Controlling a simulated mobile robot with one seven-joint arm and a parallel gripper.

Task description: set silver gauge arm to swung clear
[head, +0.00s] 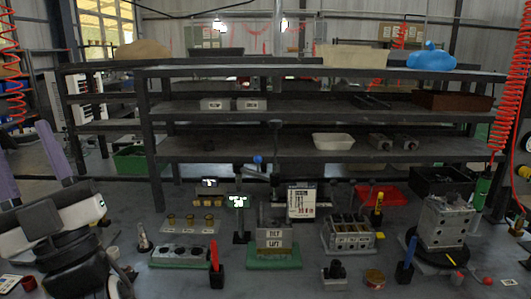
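I cannot pick out the silver gauge arm with certainty. Near the middle of the bench, a dark jointed stand with a blue knob (258,159) rises behind a green-lit display (237,201). A second small display (209,182) stands to its left. Whether any gauge arm there is swung over a block or clear of it is too small to tell. My arm's white and dark links show at the lower left, away from the stand. My gripper's fingertips do not show.
A block with a "TILT LIFT" label (274,240) sits at centre front. A grey valve block (180,255) is left of it, another (347,233) right. A tall metal block (445,222) stands at far right. Red (216,264) and blue (406,262) upright tools stand near the front.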

